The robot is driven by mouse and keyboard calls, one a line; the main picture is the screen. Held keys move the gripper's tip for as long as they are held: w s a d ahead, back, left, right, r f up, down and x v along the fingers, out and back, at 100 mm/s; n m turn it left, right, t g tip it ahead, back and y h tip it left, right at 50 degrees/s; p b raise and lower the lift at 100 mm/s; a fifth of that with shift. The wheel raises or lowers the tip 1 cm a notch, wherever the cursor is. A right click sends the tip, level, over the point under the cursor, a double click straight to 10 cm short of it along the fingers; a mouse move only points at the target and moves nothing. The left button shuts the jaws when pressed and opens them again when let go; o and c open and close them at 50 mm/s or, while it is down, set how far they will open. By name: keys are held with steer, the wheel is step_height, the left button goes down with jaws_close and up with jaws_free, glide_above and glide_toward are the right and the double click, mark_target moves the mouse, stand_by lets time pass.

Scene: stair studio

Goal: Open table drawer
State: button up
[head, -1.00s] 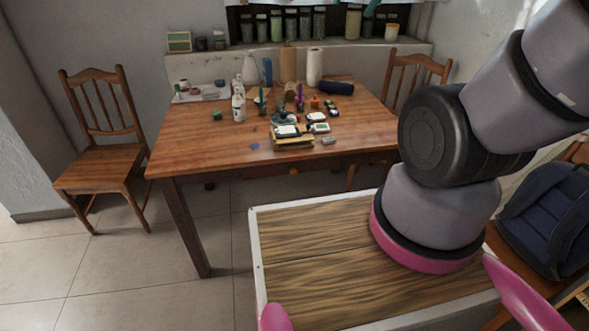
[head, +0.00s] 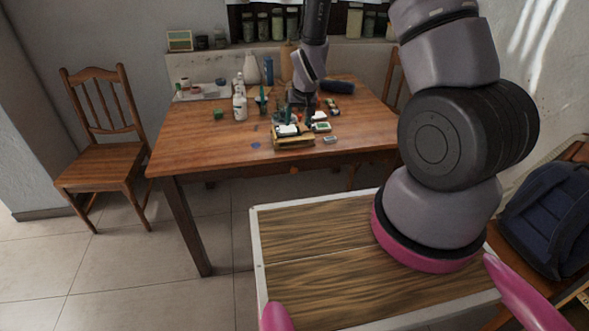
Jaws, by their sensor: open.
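The wooden table (head: 195,140) stands ahead of me, its top strewn with small items. Under its front edge is a dark, shaded drawer front (head: 325,163) with a small round knob (head: 293,170). The drawer looks closed, though shade hides its edges. My gripper (head: 301,100) hangs from the arm over the middle of the tabletop, behind and above the drawer front. It is open, small in view and overlaps the clutter; I see nothing held in it. It is apart from the knob.
Bottles (head: 239,103), a yellow box (head: 293,140) and several small items crowd the tabletop. A wooden chair (head: 103,160) stands at left, another (head: 393,85) behind the table. A blue backpack (head: 548,205) is at right. Tiled floor (head: 150,265) at left is clear.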

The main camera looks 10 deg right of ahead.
steer(key=n, duration=0.1)
glide_toward(294, 169)
steer(key=shift+h, duration=0.3)
steer(key=x, duration=0.9)
steer(key=shift+w+a+f, duration=0.1)
steer(key=shift+a+f, duration=0.05)
steer(key=shift+f, duration=0.05)
jaws_close()
stand_by(0.6)
